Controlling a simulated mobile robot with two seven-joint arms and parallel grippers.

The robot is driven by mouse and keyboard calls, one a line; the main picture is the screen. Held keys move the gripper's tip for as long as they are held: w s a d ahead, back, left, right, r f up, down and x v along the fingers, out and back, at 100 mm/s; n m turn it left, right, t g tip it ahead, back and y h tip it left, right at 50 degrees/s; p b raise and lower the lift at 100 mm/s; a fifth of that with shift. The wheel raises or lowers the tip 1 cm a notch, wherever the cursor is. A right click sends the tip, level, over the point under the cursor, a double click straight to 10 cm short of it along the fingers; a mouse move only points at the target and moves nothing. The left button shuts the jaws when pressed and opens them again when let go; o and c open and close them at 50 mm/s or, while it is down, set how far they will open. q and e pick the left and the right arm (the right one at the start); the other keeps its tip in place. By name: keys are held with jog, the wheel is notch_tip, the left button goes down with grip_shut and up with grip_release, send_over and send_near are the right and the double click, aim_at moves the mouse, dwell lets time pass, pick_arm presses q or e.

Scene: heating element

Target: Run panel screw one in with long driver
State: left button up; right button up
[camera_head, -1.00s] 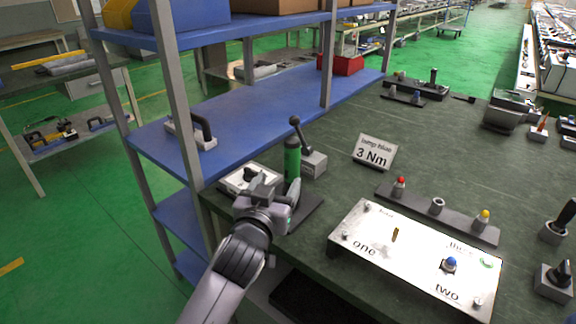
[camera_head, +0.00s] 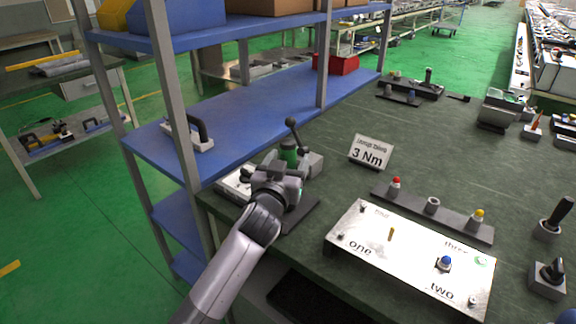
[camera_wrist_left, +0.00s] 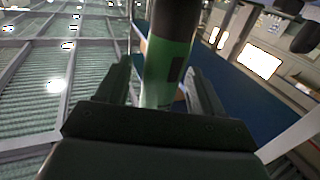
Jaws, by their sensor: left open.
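The green driver (camera_head: 288,152) stands upright at the left side of the bench, partly hidden behind my left gripper (camera_head: 282,178). In the left wrist view its green shaft (camera_wrist_left: 168,65) rises between my two open fingers, with a dark band higher up; I cannot tell whether they touch it. The white panel (camera_head: 375,258) lies on the bench, labelled one, two and three. A brass-coloured pin (camera_head: 391,234) stands up near the label one. A blue-topped piece (camera_head: 445,263) sits near two, and a green ring (camera_head: 481,261) near three. My right gripper is out of view.
A "3 Nm" sign (camera_head: 370,152) stands behind the panel. A dark rail (camera_head: 414,201) holds red-tipped, grey and yellow-tipped pieces. A grey block with a black ball-topped lever (camera_head: 311,163) stands close behind the driver. The blue shelf rack (camera_head: 235,120) borders the left side.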

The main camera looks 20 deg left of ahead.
pick_arm(q)
jog(key=shift+c, duration=0.3)
jog(key=shift+w+r, duration=0.1)
grip_shut()
jog(key=shift+r, duration=0.1)
